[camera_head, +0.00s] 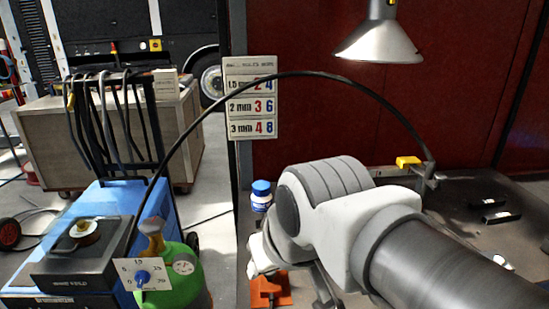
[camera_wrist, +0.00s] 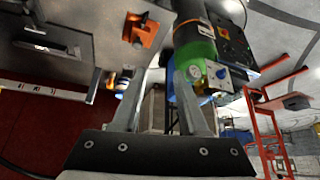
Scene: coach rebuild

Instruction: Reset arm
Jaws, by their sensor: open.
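My arm reaches in from the lower right in the head view, bent at a white and grey joint above the bench. My gripper's two grey fingers show in the wrist view (camera_wrist: 160,78), spread apart with nothing between them. In the head view the gripper is mostly hidden behind my arm. The wrist view is tilted, with the bench at upper left and a green cylinder beyond the fingers.
The bench (camera_head: 470,225) carries an orange block (camera_head: 268,289), a blue-capped bottle (camera_head: 261,196), a yellow-topped clamp (camera_head: 408,162) and dark bars (camera_head: 495,216). A lamp (camera_head: 380,42) hangs above. A green cylinder (camera_head: 186,288) and blue cart (camera_head: 160,205) stand left.

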